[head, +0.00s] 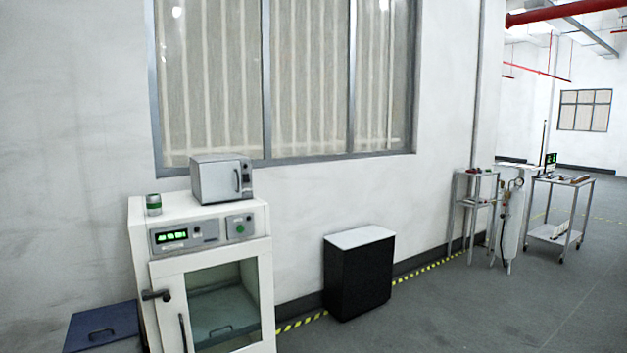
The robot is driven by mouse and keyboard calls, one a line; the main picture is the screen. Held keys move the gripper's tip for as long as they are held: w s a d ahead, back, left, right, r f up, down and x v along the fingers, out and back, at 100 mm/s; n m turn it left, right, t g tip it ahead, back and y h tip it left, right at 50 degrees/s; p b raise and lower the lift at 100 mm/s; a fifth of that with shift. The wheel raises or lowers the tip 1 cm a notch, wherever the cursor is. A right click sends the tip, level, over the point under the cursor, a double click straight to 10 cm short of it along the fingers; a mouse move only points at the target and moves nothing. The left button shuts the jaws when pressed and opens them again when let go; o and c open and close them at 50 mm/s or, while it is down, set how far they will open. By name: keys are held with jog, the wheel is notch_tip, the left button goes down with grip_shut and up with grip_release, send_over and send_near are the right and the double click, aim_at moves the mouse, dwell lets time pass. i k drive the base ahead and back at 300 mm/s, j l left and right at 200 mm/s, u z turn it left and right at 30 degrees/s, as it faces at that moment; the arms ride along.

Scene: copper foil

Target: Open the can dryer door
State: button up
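A white cabinet (141,233) with a control panel (202,234) and a green lit display stands against the wall at the lower left. Its glass-windowed front door (171,286) appears shut, with a dark latch handle (155,295) at its left side. On top stands a small grey box-shaped appliance (211,181) with a dark handle (237,180) on its shut front door. A small grey and green can (153,204) stands upright on the cabinet's top left. I cannot tell which of the two units is called the can dryer. My gripper is not in view.
A dark blue lidded box (101,328) sits left of the cabinet. A black cabinet with a white top (358,275) stands to its right. Steel carts (557,229) and a white cylinder (511,222) stand farther right. The grey floor at the right front is clear.

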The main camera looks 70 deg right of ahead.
aim_at(218, 182)
jog(key=z, duration=1.7)
